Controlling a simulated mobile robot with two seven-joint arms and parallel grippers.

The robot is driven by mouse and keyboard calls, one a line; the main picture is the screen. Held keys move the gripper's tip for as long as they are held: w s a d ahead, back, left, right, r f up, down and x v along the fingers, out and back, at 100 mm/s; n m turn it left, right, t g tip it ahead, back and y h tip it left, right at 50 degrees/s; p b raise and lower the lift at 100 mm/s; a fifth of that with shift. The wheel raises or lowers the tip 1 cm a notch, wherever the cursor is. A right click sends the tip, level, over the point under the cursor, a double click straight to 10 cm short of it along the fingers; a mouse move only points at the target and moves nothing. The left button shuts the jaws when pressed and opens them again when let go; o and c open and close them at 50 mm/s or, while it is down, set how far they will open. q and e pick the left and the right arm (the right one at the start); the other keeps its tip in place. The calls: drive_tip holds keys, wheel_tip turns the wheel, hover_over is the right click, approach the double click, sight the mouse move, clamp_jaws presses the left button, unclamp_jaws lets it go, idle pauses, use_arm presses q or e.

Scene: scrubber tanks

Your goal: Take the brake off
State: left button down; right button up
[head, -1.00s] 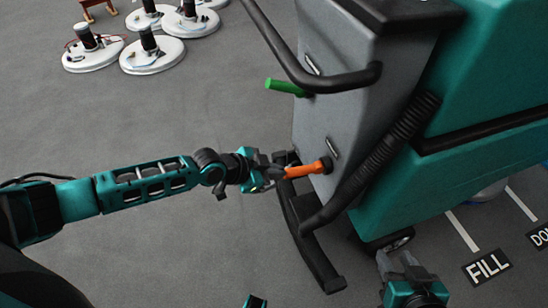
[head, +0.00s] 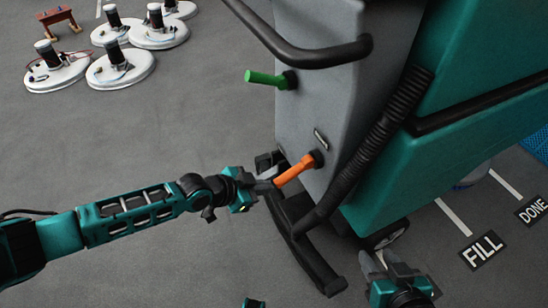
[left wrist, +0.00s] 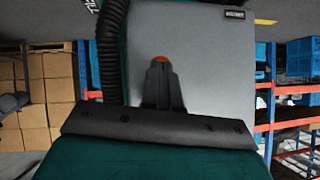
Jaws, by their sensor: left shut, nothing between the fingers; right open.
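The scrubber tank machine has a grey rear panel (head: 330,110) with two levers. The orange lever (head: 294,170) is low on the panel and slants down to the left from its dark pivot. The green lever (head: 266,78) sits higher and sticks out left, nearly level. I cannot tell from any label which one is the brake. My left gripper (head: 268,184) is shut and empty, its tips at the orange lever's free end. In the left wrist view its fingers (left wrist: 162,82) cover most of the orange lever, leaving an orange bit (left wrist: 160,59). My right gripper (head: 382,262) is open, low beside the machine.
A black push handle (head: 300,55) curves above the green lever. A ribbed hose (head: 390,125) and a black bar (head: 310,250) at floor level flank the panel. White disc units (head: 120,67) stand far left. Floor signs FILL (head: 482,250) and DONE (head: 532,210) lie right.

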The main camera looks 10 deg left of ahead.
use_arm(q)
drive_tip(key=shift+d+f, duration=0.1)
drive_tip(key=shift+f, duration=0.4)
use_arm(e)
drive_tip(key=shift+f, duration=0.4)
drive_tip(key=shift+r, duration=0.1)
